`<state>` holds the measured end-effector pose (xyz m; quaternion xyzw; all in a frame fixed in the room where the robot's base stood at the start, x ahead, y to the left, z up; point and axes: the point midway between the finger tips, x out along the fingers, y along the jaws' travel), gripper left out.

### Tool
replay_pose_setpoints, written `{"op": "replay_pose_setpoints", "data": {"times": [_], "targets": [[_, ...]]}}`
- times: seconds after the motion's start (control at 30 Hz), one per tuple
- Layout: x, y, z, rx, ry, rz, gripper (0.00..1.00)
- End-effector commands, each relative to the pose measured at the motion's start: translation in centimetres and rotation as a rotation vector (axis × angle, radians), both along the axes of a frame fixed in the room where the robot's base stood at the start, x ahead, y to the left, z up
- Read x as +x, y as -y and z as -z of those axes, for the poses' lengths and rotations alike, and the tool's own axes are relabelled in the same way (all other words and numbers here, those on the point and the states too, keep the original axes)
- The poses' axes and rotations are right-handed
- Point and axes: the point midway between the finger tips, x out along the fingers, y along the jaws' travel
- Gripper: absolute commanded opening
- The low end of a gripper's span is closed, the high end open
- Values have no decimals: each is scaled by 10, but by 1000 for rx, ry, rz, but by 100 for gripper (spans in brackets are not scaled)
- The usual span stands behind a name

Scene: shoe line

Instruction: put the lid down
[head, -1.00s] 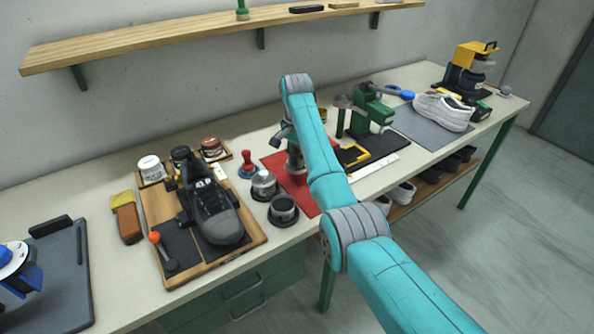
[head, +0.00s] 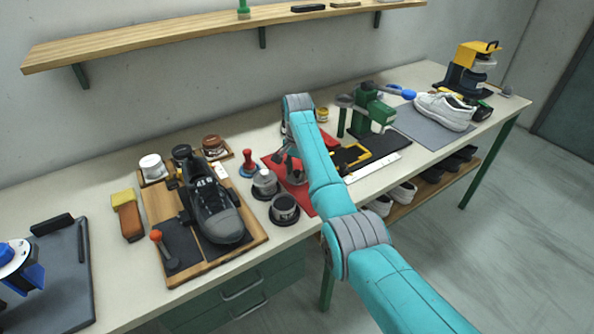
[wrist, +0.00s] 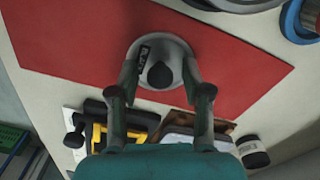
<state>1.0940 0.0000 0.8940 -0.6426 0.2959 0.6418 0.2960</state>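The lid (wrist: 172,52) is a round grey metal piece with a black knob and a small dark label, seen from above in the wrist view. My gripper (wrist: 160,68) has one finger on each side of it, with the fingertips at its rim. The lid is over the red mat (wrist: 245,70); whether its underside touches the mat I cannot tell. In the head view my gripper (head: 290,166) is low over the red mat (head: 305,200), and my arm hides much of it and the lid. An open dark tin (head: 284,209) stands at the mat's left edge.
A board with a black shoe (head: 215,210) is further left. A green clamp tool (head: 370,110) and a yellow frame (head: 352,157) are to the right.

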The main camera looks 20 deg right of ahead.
Motion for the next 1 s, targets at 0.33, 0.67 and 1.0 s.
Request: {"op": "replay_pose_setpoints", "data": {"times": [0.33,0.67,1.0], "targets": [[0,0,-5,0,1,0,50],[1,0,-61,0,4,0,50],[1,0,-114,0,1,0,50]]}}
